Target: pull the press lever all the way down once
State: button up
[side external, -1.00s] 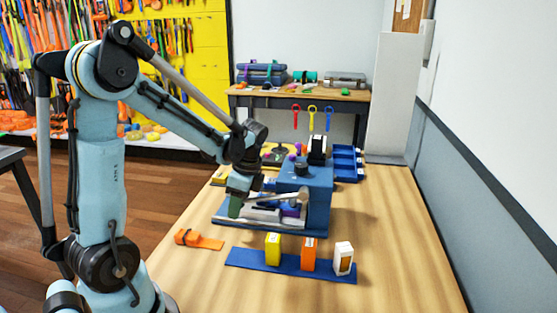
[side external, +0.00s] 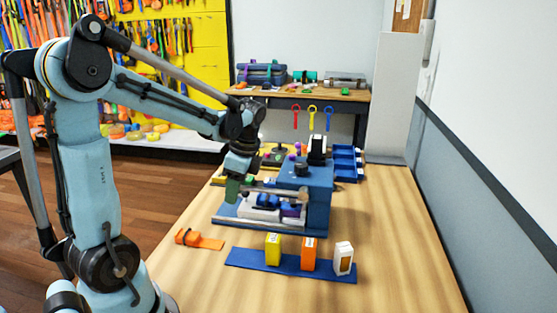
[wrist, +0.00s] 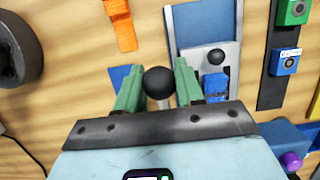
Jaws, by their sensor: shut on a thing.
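The blue press (side external: 318,208) stands on a grey and blue base on the wooden table in the side external view. Its lever (side external: 275,191) runs left from the press's side to my gripper (side external: 234,189), close to level. In the wrist view, the lever's black ball knob (wrist: 159,80) sits between the two green fingers of my gripper (wrist: 158,88), which are shut on it. The knob is hidden by the fingers in the side external view. A blue block (side external: 266,201) and a purple piece lie on the base below the lever.
A blue strip in front of the press holds a yellow block (side external: 273,246), an orange block (side external: 309,252) and a white block (side external: 343,258). An orange piece (side external: 188,237) lies left of them. Blue bins (side external: 347,163) stand behind. The table's right side is clear.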

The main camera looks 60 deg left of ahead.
jog(key=shift+v, duration=4)
jog(key=o, duration=0.7)
jog(key=v, duration=0.7)
